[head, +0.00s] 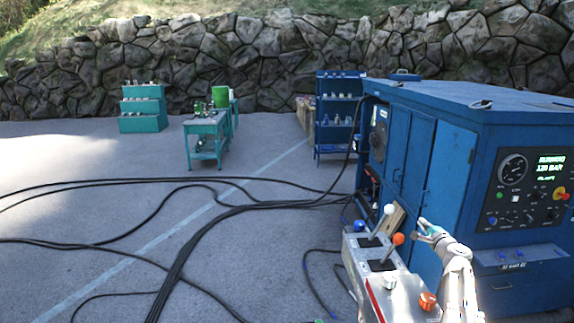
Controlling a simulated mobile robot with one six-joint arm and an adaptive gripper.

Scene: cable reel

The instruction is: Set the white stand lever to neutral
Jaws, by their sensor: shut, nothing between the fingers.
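The lever with a white ball knob (389,210) rises from a dark slot plate on top of a grey control stand (352,249). Its shaft leans up and to the right in the picture. A lever with an orange knob (398,239) stands just nearer on the same stand and leans the same way. My gripper (421,229) is shut and empty, to the right of both knobs. It appears apart from the white knob. Its exact distance from the orange knob cannot be told.
A second white knob (388,281) and orange knob (427,300) sit nearer on the stand. A blue power unit (423,180) with a gauge panel stands close on the right. Black cables (200,235) cross the paved floor at left.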

